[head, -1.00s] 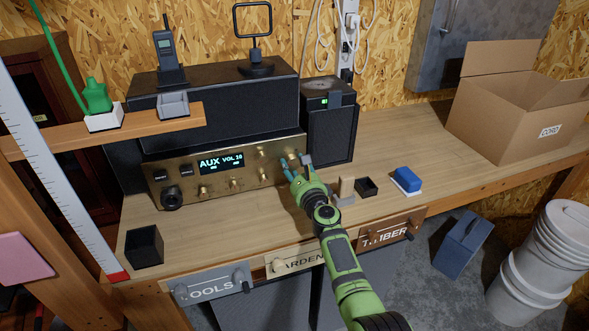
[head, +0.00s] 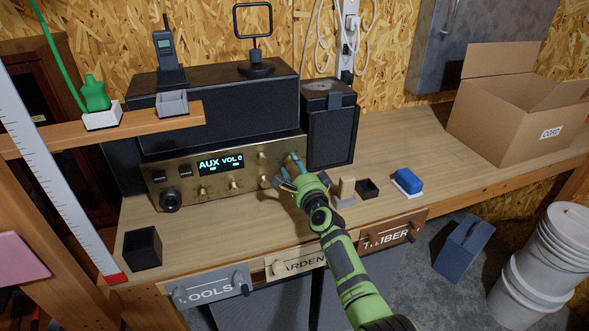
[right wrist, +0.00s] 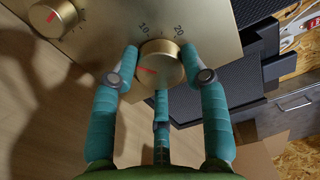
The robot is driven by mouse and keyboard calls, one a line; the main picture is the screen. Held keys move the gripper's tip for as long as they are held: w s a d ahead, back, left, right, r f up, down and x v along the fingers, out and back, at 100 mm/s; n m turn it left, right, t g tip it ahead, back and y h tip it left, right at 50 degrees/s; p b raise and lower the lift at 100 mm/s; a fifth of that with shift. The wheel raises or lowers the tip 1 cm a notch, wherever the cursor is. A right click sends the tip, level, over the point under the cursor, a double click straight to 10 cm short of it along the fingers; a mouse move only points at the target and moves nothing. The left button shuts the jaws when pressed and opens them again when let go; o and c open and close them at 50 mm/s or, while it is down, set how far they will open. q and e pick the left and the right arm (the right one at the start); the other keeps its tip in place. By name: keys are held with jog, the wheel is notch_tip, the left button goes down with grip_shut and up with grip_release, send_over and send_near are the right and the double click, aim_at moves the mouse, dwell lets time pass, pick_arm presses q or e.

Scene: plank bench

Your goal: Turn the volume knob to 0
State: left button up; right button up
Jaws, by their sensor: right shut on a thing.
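The brass-fronted amplifier (head: 225,180) stands on the bench, and its lit display (head: 221,163) reads AUX VOL 0. My right gripper (head: 288,172) is at the right end of its front panel. In the right wrist view its teal fingers close around the round brass volume knob (right wrist: 160,66), touching its sides. The knob's red mark (right wrist: 148,71) points left. The numbers 10 and 20 show on the panel beyond it. In the head view the fingers mostly hide this knob. My left gripper is not in view.
A black speaker (head: 330,130) stands close right of the amplifier. Small wooden and black blocks (head: 367,188) and a blue sponge-like block (head: 408,178) lie right of my arm. A cardboard box (head: 500,125) stands at far right. The bench's front left is mostly clear.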

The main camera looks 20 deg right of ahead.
jog(key=shift+d+f+n, duration=0.15)
jog(key=shift+d+n, duration=0.05)
jog(key=shift+n, duration=0.8)
jog(key=o, duration=1.1)
jog(key=shift+o, duration=0.2)
jog(key=shift+d, duration=0.1)
jog(key=shift+s+a, duration=0.25)
jog(key=shift+s, duration=0.3)
jog(key=s, duration=1.1)
jog(key=shift+d, duration=0.4)
